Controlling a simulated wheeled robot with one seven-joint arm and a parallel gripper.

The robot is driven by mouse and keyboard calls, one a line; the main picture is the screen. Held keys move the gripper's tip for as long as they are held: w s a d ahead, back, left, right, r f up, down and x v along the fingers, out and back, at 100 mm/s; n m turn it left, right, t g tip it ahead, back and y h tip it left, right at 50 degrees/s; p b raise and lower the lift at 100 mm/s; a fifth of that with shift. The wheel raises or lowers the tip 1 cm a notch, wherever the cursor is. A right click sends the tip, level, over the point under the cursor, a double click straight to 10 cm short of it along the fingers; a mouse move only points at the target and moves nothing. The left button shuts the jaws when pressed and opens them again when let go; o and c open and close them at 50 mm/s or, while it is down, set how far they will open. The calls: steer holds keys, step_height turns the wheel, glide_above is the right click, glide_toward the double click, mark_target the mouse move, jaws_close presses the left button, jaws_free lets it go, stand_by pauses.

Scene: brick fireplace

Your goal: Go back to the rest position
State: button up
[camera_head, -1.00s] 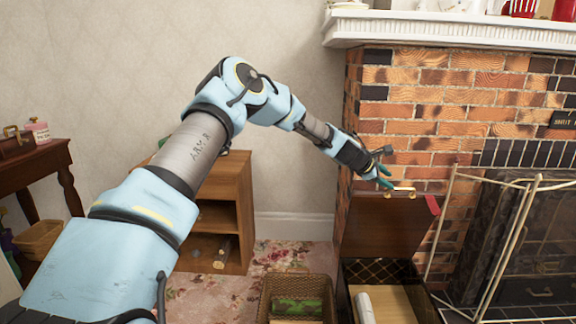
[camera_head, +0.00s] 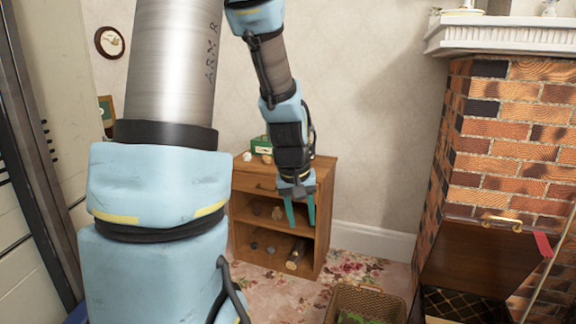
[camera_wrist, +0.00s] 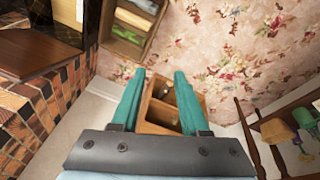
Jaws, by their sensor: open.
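My gripper (camera_head: 301,212) is open and empty, its teal fingers pointing down in the head view. It hangs in front of a small wooden shelf cabinet (camera_head: 243,186) and appears apart from it. In the wrist view the two teal fingers (camera_wrist: 160,100) are spread, with nothing between them but the cabinet (camera_wrist: 160,112) and floor beyond. My arm is bent, with its upper part rising out of the top of the head view.
A brick fireplace (camera_head: 515,130) with a white mantel stands at the right. A green box (camera_head: 262,144) sits on the cabinet. The flowered carpet (camera_head: 352,268) shows bare floor between.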

steer(key=s+a+y, duration=0.1)
steer(key=s+a, duration=0.7)
steer(key=a, duration=0.1)
step_height(320, 180, up, 17)
steer(key=m+p, duration=0.1)
steer(key=p, duration=1.5)
steer(key=shift+s+a+g, duration=0.35)
steer(key=shift+a+g, duration=0.05)
